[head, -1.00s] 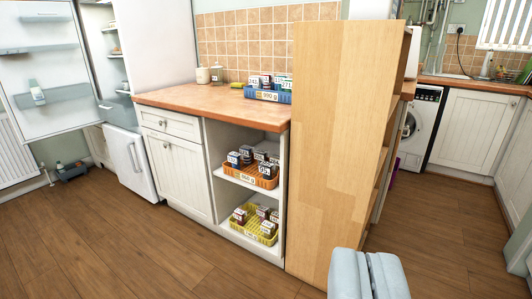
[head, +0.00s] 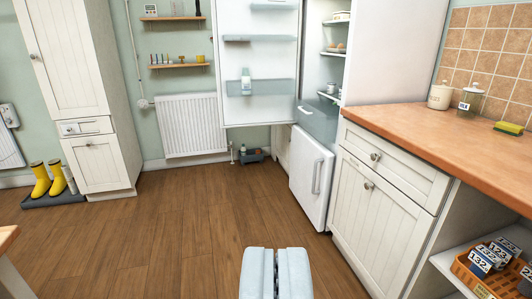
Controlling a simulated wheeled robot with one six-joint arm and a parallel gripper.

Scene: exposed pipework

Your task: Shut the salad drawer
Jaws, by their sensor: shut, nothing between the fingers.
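The fridge stands open in the head view, its door (head: 260,65) swung out to the left with shelves on its inner face. A grey-blue drawer front (head: 318,122), which looks like the salad drawer, is at the bottom of the fridge compartment, above the white lower door (head: 311,178). It seems to stick out a little; how far I cannot tell. My gripper (head: 276,252) is at the bottom centre, shut and empty, well apart from the fridge.
A worktop (head: 450,135) over a white cupboard (head: 380,210) runs along the right. An orange crate (head: 488,268) of small boxes is on a shelf at lower right. A radiator (head: 190,125) and yellow boots (head: 48,178) are at left. The wooden floor ahead is clear.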

